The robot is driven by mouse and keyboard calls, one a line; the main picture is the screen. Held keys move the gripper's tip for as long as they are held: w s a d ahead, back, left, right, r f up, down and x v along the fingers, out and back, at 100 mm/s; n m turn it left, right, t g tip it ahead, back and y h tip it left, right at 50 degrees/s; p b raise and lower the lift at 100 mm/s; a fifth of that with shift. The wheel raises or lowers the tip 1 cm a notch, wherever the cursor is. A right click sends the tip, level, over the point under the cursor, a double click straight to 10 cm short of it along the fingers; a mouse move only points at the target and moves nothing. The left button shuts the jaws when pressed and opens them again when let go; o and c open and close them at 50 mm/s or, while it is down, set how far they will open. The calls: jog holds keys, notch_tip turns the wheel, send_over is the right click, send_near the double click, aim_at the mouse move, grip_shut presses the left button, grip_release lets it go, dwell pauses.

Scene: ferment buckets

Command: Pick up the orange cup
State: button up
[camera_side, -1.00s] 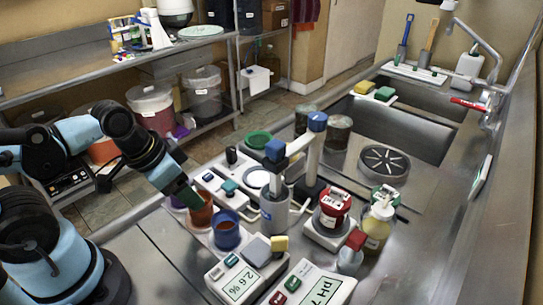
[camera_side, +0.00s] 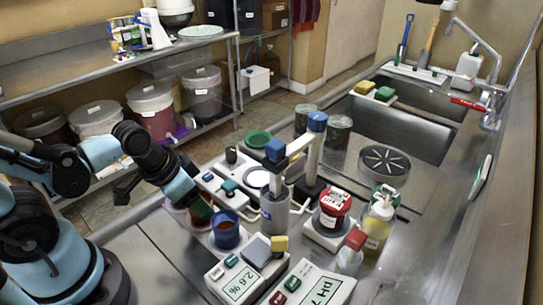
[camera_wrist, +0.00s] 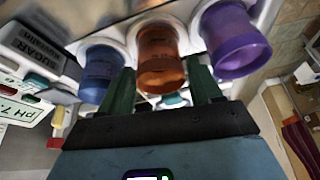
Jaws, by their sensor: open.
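The orange cup (camera_wrist: 160,62) stands in a white holder between a blue cup (camera_wrist: 100,72) and a purple cup (camera_wrist: 235,42) in the wrist view. My gripper (camera_wrist: 162,82) is open, with one green finger on each side of the orange cup in that picture; I cannot tell how deep the cup sits between them, and I see no grip on it. In the side view my gripper (camera_side: 203,210) is at the cup row and hides most of the orange cup. The blue cup (camera_side: 226,230) is close on its right.
A lab stand with a blue top (camera_side: 276,150) and a grey container (camera_side: 275,208) stand just right of the cups. Meters (camera_side: 238,284) are in front. The bare steel counter (camera_side: 150,255) is clear at the left.

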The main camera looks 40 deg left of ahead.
jog(key=shift+x, duration=1.1)
jog(key=shift+c, duration=0.2)
jog(key=c, duration=0.7)
